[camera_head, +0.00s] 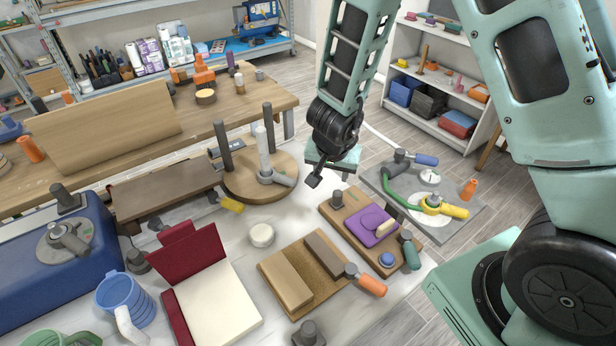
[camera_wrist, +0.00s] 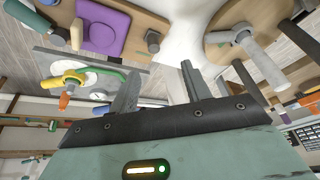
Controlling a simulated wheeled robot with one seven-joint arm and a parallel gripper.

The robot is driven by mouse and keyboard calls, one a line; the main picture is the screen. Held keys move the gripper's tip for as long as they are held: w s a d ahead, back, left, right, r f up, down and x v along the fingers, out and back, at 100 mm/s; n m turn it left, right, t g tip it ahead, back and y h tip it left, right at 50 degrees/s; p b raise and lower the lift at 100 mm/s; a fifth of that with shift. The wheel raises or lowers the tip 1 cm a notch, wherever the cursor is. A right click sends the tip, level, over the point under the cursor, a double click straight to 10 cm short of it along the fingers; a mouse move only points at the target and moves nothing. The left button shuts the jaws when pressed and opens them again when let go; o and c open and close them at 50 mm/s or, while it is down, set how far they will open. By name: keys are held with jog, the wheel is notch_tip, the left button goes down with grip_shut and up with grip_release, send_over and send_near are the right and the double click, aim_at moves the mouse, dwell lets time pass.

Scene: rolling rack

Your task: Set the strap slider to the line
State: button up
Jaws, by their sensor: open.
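I cannot tell for certain which part is the strap slider, and I make out no line mark. A purple plate (camera_head: 373,226) with a raised round part and a beige piece lies on a wooden board (camera_head: 343,212) at the centre right. The purple plate also shows at the top left of the wrist view (camera_wrist: 100,27). My gripper (camera_head: 330,178) hangs above the table, behind and left of that board, apart from it. Its two fingers stand apart with nothing between them in the wrist view (camera_wrist: 160,90).
A round wooden base (camera_head: 236,190) with upright posts stands left of my gripper. A grey plate (camera_head: 462,222) with a green hose and yellow handle is to the right.

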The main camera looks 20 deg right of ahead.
aim_at(338, 193)
jog(key=shift+m+h, duration=0.3)
jog(key=shift+h, duration=0.1)
jog(key=b+x, duration=0.1)
jog(key=x, duration=0.5)
jog(key=d+b+x, duration=0.1)
jog(key=x, duration=0.5)
jog(key=b+x, duration=0.2)
jog(key=x, duration=0.4)
jog(key=shift+w+d+f, duration=0.1)
jog(key=shift+w+d, duration=0.1)
jog(key=shift+d, duration=0.05)
